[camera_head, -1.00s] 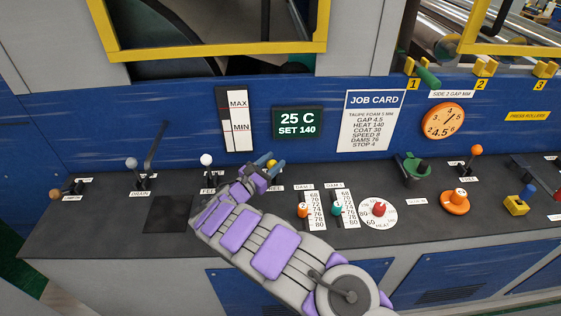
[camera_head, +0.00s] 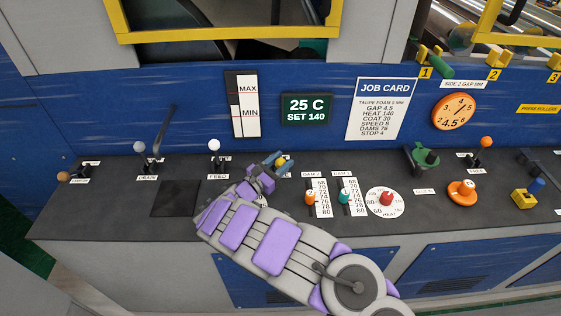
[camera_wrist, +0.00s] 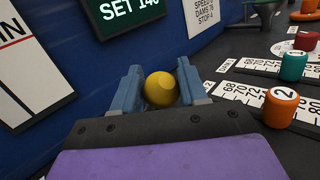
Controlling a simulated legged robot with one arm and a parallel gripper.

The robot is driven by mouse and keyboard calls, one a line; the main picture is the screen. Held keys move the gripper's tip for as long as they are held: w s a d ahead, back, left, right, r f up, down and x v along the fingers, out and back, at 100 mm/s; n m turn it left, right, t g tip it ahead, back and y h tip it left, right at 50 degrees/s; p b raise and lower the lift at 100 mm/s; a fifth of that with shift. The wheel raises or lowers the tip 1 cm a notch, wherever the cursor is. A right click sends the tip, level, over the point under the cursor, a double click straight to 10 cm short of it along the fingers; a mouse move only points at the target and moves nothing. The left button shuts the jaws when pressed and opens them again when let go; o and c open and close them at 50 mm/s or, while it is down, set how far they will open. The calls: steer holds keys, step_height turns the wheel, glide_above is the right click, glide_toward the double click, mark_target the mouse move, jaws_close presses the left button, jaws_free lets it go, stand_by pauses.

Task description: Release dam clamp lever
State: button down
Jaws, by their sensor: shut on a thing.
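A yellow ball knob (camera_wrist: 161,89) sits between the two blue fingers of my gripper (camera_wrist: 160,88) in the wrist view. I take it for the top of the dam clamp lever. In the head view the knob (camera_head: 281,161) shows small at my gripper (camera_head: 277,163), right of the white FEED lever (camera_head: 214,145). My gripper is shut on the knob. The lever's shaft and base are hidden behind my gripper, and its label is mostly covered.
Orange slider 2 (camera_head: 311,198) and a teal slider (camera_head: 344,196) stand close right of my gripper, then the red heat dial (camera_head: 386,198). A dark square plate (camera_head: 175,198) lies left. The blue wall with the job card (camera_head: 382,108) rises behind.

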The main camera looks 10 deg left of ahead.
steer(key=c, duration=0.8)
jaws_free()
steer(key=shift+a+f, duration=0.1)
steer(key=shift+a, duration=0.05)
steer(key=shift+o, duration=0.5)
steer(key=shift+r, duration=0.25)
step_height(320, 180, up, 4)
steer(key=shift+f+p, duration=0.2)
steer(key=shift+p, duration=0.6)
steer(key=s+d+p, duration=0.1)
steer(key=s+d, duration=0.2)
steer(key=s, duration=0.4)
steer(key=s+d+p, duration=0.2)
steer(key=s+d, duration=0.1)
steer(key=s, duration=0.4)
steer(key=shift+s+d+r, duration=0.15)
steer(key=shift+s+r, duration=0.15)
steer(key=shift+r, duration=0.15)
